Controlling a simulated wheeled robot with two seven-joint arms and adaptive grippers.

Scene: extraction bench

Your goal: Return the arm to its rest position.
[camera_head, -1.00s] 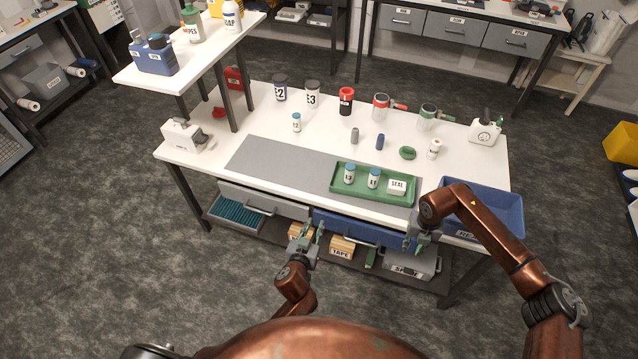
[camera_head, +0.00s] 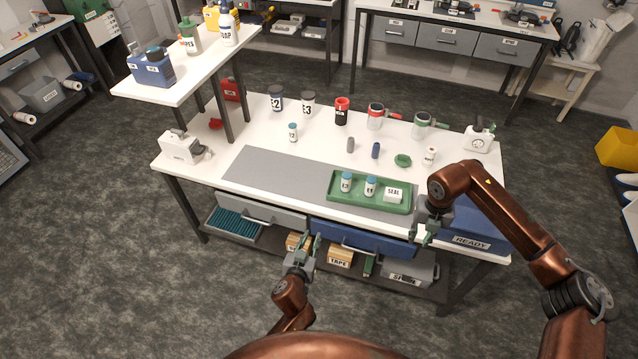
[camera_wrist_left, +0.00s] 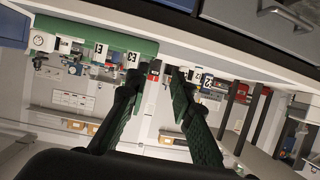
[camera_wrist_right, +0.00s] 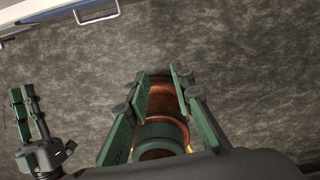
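My left gripper (camera_head: 300,255) hangs in front of the bench's lower shelf, empty. In the left wrist view its fingers (camera_wrist_left: 154,88) stand apart. My right gripper (camera_head: 423,233) is at the bench's front edge, near the right end of the blue drawer and beside the blue READY bin. In the right wrist view its fingers (camera_wrist_right: 160,78) stand apart with nothing held between them; parts of my own body show beyond. My left gripper shows at that view's left edge (camera_wrist_right: 28,110). My right arm covers part of the bin.
The blue READY bin (camera_head: 478,241) sits at the bench's right front. A green tray (camera_head: 345,204) holds two vials and a SEAL box. The blue drawer (camera_head: 338,237) and a grey drawer (camera_head: 252,211) jut from the front. Boxes, including TAPE (camera_head: 341,257), stand on the lower shelf.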

